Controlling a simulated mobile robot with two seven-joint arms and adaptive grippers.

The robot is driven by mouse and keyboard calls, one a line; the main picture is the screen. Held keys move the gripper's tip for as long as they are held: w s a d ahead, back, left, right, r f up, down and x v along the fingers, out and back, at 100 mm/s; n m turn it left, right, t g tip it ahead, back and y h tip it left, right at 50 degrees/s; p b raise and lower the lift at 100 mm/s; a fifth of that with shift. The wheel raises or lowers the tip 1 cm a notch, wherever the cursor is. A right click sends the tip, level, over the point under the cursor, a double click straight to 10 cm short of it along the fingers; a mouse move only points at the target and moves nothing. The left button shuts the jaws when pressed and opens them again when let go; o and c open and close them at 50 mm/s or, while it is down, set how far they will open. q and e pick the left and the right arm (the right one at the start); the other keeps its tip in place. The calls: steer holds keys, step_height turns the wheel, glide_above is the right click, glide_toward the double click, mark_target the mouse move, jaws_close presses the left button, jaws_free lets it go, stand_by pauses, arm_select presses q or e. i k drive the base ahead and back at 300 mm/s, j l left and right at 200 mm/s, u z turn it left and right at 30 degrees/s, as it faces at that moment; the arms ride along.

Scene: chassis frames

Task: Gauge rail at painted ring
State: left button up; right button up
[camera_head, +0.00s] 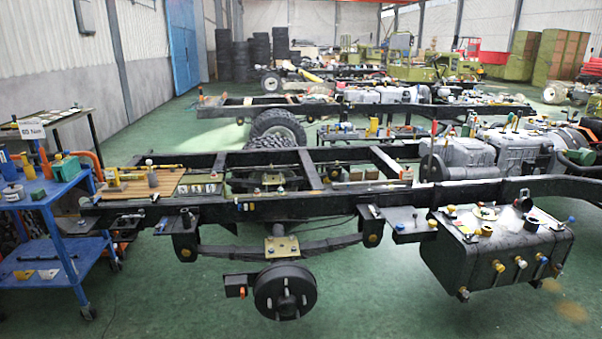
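The near rail (335,203) of a black chassis frame runs across the view from the blue cart to the right edge. Small fittings and several loose parts sit along it. I cannot make out a painted ring on the rail at this size. I also cannot pick out a gauge for certain among the small tools. A slatted wooden board (120,192) with small items lies at the left end of the frame. A small shelf (400,225) with little parts juts out below the rail, left of the tank. Neither of my grippers is in view.
A black tank (490,258) hangs at the right, with small items on top. A hub drum (285,291) sticks out low in front. Green floor (180,300) is clear at the front left.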

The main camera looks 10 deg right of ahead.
mark_target(408, 174)
steer(key=i+l, duration=1.7)
steer(key=k+l+z, duration=0.05)
steer(key=l, duration=0.05)
